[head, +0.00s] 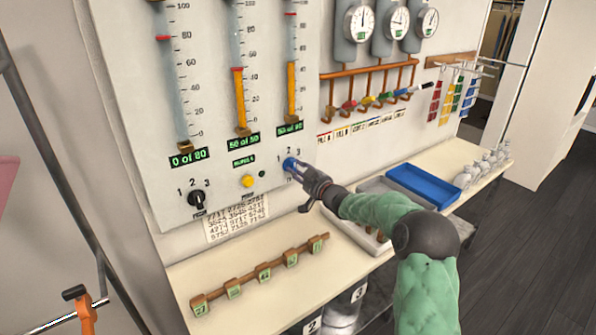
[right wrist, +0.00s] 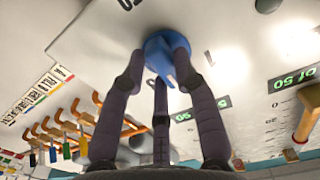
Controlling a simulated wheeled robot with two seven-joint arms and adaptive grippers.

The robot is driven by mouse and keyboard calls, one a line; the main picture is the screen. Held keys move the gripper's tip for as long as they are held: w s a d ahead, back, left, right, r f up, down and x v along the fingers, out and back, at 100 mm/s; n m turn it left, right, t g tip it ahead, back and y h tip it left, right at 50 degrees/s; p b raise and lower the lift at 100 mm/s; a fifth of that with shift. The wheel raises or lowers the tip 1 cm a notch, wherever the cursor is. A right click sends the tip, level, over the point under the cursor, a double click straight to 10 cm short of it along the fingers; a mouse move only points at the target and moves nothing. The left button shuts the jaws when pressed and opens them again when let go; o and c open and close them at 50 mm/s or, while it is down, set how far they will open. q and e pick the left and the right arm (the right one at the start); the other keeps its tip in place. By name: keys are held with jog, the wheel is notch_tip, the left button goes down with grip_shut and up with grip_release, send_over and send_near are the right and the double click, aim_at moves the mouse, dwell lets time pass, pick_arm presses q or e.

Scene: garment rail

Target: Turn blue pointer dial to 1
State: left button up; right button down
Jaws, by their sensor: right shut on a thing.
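The blue pointer dial (head: 289,163) is on the lower right of the grey wall panel, with the numbers 1, 2 and 3 printed around it. My right gripper (head: 298,168) reaches it from the right and is shut on it. In the right wrist view the fingers (right wrist: 160,66) close around the blue dial (right wrist: 156,48) from several sides. The fingers partly cover the dial, so I cannot tell which number its pointer faces. My left gripper is not in view.
A black dial (head: 197,200) and a yellow button (head: 247,182) are on the same panel to the left. Below is a shelf with a wooden rack of numbered tags (head: 265,272). A blue tray (head: 425,184) lies right of my forearm. Gauges and pipes (head: 365,72) are above.

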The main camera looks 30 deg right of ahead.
jog(key=n+b, duration=0.3)
jog(key=n, duration=0.2)
jog(key=n+b, duration=0.2)
jog(key=n, duration=0.1)
jog(key=n+b, duration=0.1)
jog(key=shift+r+n, duration=0.25)
jog(key=shift+n, duration=0.15)
dwell(0.5)
jog(key=c, duration=0.9)
grip_release()
jog(key=shift+n, duration=0.3)
jog(key=shift+c, duration=0.2)
jog(key=shift+s, duration=0.15)
jog(key=s, duration=1.1)
jog(key=shift+s+d, duration=0.35)
jog(key=shift+d, duration=0.1)
